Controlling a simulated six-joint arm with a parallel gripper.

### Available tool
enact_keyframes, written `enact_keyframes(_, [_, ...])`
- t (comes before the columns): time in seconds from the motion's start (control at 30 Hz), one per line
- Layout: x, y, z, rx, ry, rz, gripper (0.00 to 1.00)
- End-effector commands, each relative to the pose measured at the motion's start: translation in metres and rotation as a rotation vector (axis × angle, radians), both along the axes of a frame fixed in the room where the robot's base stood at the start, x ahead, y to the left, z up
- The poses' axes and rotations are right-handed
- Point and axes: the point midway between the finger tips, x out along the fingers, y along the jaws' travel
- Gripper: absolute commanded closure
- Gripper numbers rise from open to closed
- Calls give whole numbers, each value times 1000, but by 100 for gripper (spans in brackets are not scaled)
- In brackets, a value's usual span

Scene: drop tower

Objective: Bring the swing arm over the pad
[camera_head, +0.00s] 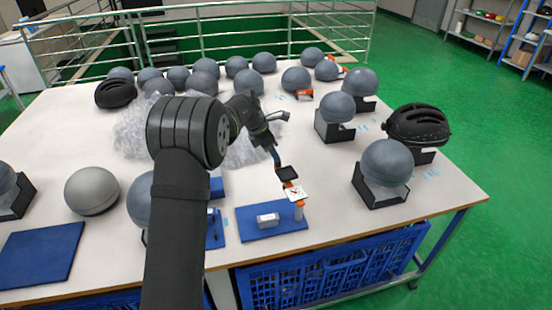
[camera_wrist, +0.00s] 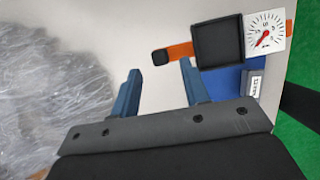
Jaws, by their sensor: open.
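The swing arm is an orange bar (camera_wrist: 181,50) with a black knob (camera_wrist: 160,57) at its free end and a black square plate (camera_head: 286,173) along it. A white dial (camera_head: 297,193) with a red pointer sits at its post, on the right part of the blue pad (camera_head: 290,227). The bar points away from the pad, towards the back. A pale labelled block (camera_head: 267,220) lies on the pad. My gripper (camera_wrist: 157,66) is open with bluish fingers. In the wrist view the knob appears between the fingertips; I cannot tell whether they touch it.
Grey balls on black stands (camera_head: 387,165) and a black helmet (camera_head: 418,125) stand to the right. Clear plastic wrap (camera_head: 137,135) lies at the left behind my arm. White table (camera_head: 335,195) is bare right of the pad. A blue crate (camera_head: 335,272) is below the table edge.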

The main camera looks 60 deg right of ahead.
Motion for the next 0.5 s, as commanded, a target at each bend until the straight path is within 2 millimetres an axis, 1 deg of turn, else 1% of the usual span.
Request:
enact_keyframes(0.03, [-2,-3,-9,1,0,0,58])
enact_keyframes(0.1, [-5,-6,-19,1,0,0,58])
enact_keyframes(0.2, [-7,-9,-28,-1,-1,0,58])
enact_keyframes(0.33, [-8,-11,-35,-1,-1,0,58])
enact_keyframes(0.5, [-9,-12,-36,-2,-1,1,58])
